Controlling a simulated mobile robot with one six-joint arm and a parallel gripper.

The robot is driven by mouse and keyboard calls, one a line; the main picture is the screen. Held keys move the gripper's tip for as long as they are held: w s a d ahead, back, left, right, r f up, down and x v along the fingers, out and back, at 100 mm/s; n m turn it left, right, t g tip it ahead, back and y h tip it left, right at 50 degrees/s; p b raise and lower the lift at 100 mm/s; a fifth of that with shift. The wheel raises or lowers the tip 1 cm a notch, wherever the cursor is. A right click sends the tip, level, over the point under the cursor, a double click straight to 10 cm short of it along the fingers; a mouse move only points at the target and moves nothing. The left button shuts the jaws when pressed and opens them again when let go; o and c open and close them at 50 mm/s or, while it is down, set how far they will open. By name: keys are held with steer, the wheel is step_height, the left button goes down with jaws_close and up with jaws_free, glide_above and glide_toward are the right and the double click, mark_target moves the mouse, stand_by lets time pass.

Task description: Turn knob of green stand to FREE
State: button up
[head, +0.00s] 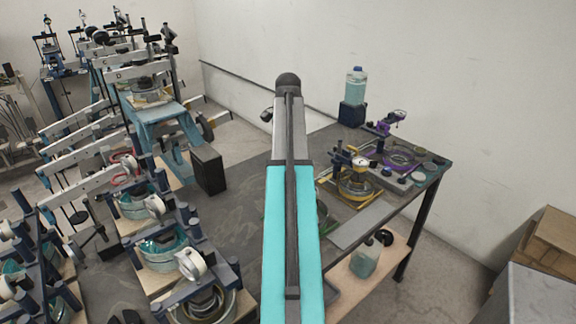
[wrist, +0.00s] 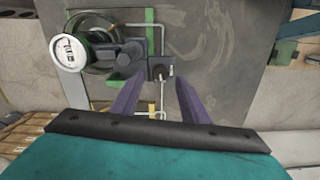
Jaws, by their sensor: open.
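In the wrist view, the green stand (wrist: 131,88) lies on the grey tabletop, at the upper left. It carries a round white dial (wrist: 68,52) and dark cylindrical parts. A small dark block with a knob (wrist: 159,70) sits to its right, on a thin pale rod frame; its lettering is too small to read. My gripper (wrist: 159,84) is open, its two purple fingers apart on either side of the line to this block, with nothing seen between them. I cannot tell its height above the block. In the head view my arm hides most of the green stand and my gripper.
In the head view, a yellow stand (head: 355,187) and a purple stand (head: 398,160) are to the right on the dark table (head: 245,200). Several dial stands crowd the left. A black box (head: 208,170) stands at the table's left. A blue-capped bottle (head: 355,88) is behind.

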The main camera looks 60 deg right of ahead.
steer(key=shift+f+p, duration=0.35)
steer(key=shift+f, duration=1.55)
jaws_close()
